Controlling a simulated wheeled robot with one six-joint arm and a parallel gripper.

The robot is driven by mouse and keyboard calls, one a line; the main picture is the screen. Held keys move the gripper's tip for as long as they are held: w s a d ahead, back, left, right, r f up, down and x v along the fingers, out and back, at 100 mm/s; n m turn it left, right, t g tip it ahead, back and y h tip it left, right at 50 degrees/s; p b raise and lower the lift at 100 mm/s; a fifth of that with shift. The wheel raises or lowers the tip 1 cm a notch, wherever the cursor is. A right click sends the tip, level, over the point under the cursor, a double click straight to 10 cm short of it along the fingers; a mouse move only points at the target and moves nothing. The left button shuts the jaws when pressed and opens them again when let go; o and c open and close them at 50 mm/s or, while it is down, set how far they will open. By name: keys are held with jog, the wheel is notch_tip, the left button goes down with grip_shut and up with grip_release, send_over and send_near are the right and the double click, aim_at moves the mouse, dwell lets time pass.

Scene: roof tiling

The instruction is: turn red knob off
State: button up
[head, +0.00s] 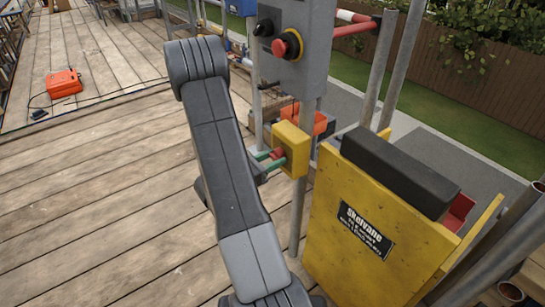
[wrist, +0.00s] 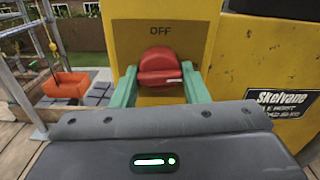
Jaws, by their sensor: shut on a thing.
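The red knob (wrist: 160,67) sits on the front of a yellow box (wrist: 120,40), below black lettering that reads OFF. A small white mark shows on the knob's lower right. In the head view the same knob (head: 277,154) is small and partly covered by my fingers. My gripper (wrist: 161,88) has two green fingers, one on each side of the knob, and is shut on it. In the head view my gripper (head: 270,160) reaches the yellow box (head: 294,146) from the left, behind my grey arm.
A grey panel (head: 303,75) with a black knob (head: 263,28) and a red button (head: 286,46) is above the yellow box. A yellow Skelvane hoist (head: 345,265) and metal poles stand to the right. An orange case (head: 64,83) lies on the open wooden deck at left.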

jog(key=n+p, duration=0.4)
jog(key=shift+r, duration=0.2)
jog(key=n+p, duration=0.3)
jog(key=n, duration=0.2)
jog(key=shift+p, duration=0.35)
jog(key=n+p, duration=0.3)
jog(key=n, duration=0.1)
jog(key=shift+f+n+p, duration=0.1)
jog(key=shift+n+p, duration=0.85)
jog(key=shift+n, duration=0.85)
jog(key=o, duration=1)
jog(key=shift+c, duration=0.2)
jog(key=shift+s, duration=0.1)
jog(key=v, duration=1.3)
jog(key=shift+s+a, duration=0.25)
jog(key=shift+a, duration=0.05)
